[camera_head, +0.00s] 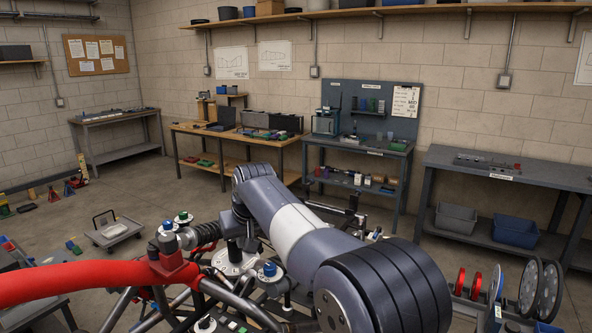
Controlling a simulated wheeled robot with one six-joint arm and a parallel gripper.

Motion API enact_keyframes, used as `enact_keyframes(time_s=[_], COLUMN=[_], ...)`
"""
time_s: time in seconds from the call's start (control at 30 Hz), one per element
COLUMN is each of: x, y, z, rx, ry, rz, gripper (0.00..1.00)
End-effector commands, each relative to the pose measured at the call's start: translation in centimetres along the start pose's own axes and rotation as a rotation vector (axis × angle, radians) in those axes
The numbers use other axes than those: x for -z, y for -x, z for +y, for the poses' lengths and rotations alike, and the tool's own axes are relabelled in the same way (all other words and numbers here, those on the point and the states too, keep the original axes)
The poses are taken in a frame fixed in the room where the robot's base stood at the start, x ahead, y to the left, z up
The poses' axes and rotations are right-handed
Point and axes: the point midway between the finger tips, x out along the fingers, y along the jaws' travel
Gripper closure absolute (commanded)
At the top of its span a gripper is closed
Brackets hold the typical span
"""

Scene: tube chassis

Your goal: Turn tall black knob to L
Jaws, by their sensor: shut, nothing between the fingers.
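A white dial disc (236,263) with small marks sits on the tube chassis in the lower middle of the head view. A dark upright shape (233,247) stands at its centre and may be the tall black knob. I cannot read the dial's letters or which way the knob points. My arm reaches from the lower right, bends near the picture's middle and comes down over the dial. My gripper (232,229) appears as a small dark shape just above the dial, shut and empty. I cannot tell whether its tips touch the knob.
A red-covered tube (90,277) and bare metal tubes (222,297) run close by on the left and front. Workbenches (515,172) line the walls.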

Motion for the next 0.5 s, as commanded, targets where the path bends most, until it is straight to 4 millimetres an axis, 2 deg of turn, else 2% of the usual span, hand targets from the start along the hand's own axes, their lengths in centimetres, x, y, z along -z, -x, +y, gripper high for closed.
enact_keyframes(time_s=[0.5], x=[0.1], y=[0.17], z=[-0.46], rx=[0.001], ry=[0.001], rz=[0.004], gripper=[1.0])
